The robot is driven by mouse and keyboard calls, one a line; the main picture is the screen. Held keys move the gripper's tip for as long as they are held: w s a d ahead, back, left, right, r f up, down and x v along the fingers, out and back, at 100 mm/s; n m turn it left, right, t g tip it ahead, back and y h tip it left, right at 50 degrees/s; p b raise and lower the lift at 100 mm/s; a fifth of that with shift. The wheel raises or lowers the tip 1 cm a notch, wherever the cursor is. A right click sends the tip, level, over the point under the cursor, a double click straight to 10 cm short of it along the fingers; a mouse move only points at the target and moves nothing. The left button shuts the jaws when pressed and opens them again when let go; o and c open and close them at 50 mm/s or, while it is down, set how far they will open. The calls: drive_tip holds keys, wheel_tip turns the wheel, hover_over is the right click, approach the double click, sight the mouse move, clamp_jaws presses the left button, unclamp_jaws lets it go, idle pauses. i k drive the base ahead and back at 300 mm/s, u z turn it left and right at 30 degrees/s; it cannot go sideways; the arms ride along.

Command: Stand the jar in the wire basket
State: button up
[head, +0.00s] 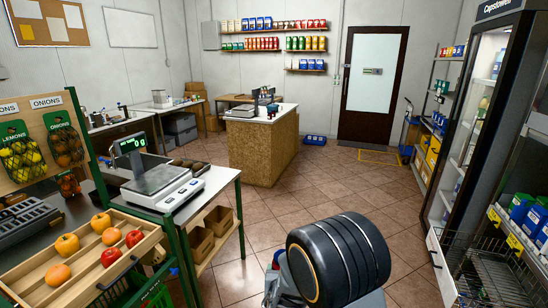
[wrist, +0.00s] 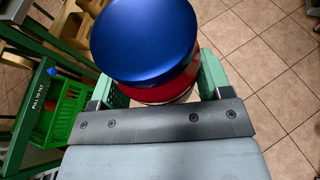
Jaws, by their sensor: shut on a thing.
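The jar (wrist: 145,40) has a broad blue lid and a red body below it. It fills the upper middle of the wrist view, with its lid facing the camera. My gripper (wrist: 163,84) has green fingers on both sides of the jar and is shut on it, holding it above the floor. The jar's lower part is hidden by its lid and my gripper. A wire basket (head: 496,258) stands at the lower right of the head view, cut by the picture edge.
A green-legged table with a scale (head: 160,180) stands at left, beside a slatted fruit tray (head: 85,268). A green crate (wrist: 66,112) is left of the jar. A tall fridge (head: 470,130) stands behind the basket. The tiled floor (head: 275,215) is open in the middle.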

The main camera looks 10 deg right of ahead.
sight(457, 275)
drive_tip(key=z, duration=0.2)
drive_tip(key=i, duration=1.85)
drive_tip(key=z, duration=1.5)
drive_tip(key=i, duration=0.9)
drive_tip(key=z, duration=1.05)
